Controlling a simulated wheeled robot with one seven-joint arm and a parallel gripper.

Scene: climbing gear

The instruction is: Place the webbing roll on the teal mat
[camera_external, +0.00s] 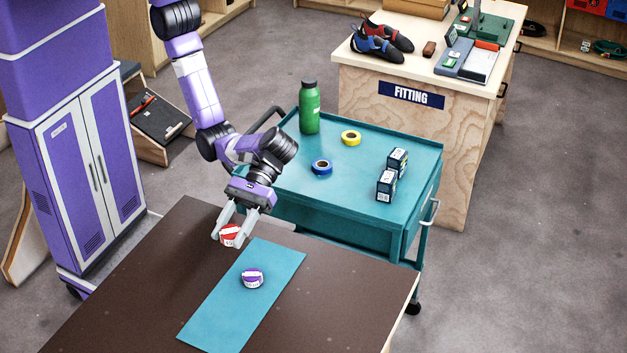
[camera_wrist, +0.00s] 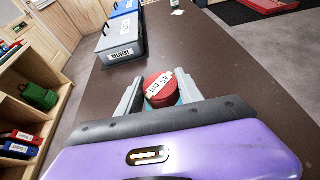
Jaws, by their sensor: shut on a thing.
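My gripper (camera_external: 233,238) is shut on a red webbing roll (camera_external: 227,234) with a white label, just beyond the upper left end of the teal mat (camera_external: 212,318). In the wrist view the red roll (camera_wrist: 157,83) sits between the two fingers, its label facing up. I cannot tell whether the roll touches the brown table. A purple roll (camera_external: 252,274) with a white label lies near the middle of the mat. In the wrist view only a small bit of teal shows by the held roll.
The brown table (camera_external: 340,290) is clear around the mat. A teal cart (camera_external: 270,175) stands behind it with a green bottle (camera_external: 309,108), blue tape (camera_external: 321,167), yellow tape (camera_external: 351,138) and small boxes (camera_external: 386,186). In the wrist view, a grey delivery bin (camera_wrist: 119,40) stands on the table.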

